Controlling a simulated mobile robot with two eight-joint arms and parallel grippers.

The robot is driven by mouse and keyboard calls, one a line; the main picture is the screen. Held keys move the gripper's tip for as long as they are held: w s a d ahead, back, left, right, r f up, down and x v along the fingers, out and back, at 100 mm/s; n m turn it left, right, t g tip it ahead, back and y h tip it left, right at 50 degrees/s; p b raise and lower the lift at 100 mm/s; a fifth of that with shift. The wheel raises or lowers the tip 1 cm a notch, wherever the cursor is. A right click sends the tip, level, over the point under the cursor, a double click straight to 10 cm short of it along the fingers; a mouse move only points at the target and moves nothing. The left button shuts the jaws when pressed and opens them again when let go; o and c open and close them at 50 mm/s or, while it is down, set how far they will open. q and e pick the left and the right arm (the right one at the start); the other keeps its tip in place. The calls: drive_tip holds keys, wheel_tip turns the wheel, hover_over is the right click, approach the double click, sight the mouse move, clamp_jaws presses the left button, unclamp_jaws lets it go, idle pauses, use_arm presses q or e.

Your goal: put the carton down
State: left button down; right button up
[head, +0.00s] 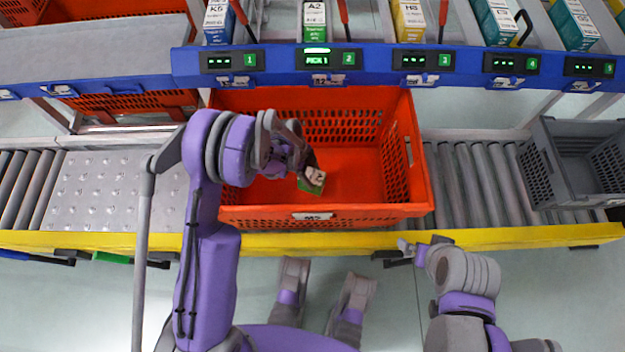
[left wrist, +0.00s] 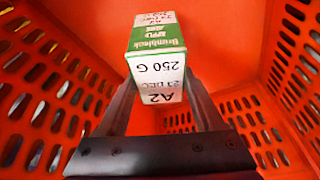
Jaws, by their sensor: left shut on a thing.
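The carton (head: 312,180) is small, green and white, and is inside the orange tote (head: 330,212) in the head view. In the left wrist view the carton (left wrist: 158,62) shows "A2", "250 G" and a green label. My left gripper (head: 306,168) reaches down into the tote and is shut on the carton, with one black finger on each side in the left wrist view. Whether the carton touches the tote floor I cannot tell. My right gripper (head: 420,246) is outside the tote, by the yellow rail; its finger opening is not clear.
The tote stands on a roller conveyor (head: 470,180) with a yellow front rail (head: 520,235). A grey crate (head: 580,165) is at the right. A blue shelf rail (head: 400,62) with numbered displays runs behind, the second reading "PICK 1". The tote's right part looks empty.

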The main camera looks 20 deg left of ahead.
use_arm(q)
drive_tip(key=shift+f+b, duration=0.35)
drive_tip(key=shift+f, duration=1.4)
drive_tip(key=shift+f, duration=0.1)
drive_tip(key=shift+f+b, duration=0.25)
drive_tip(key=shift+b, duration=0.1)
drive_tip(key=shift+c, duration=0.2)
unclamp_jaws()
drive_tip(key=shift+r, duration=0.1)
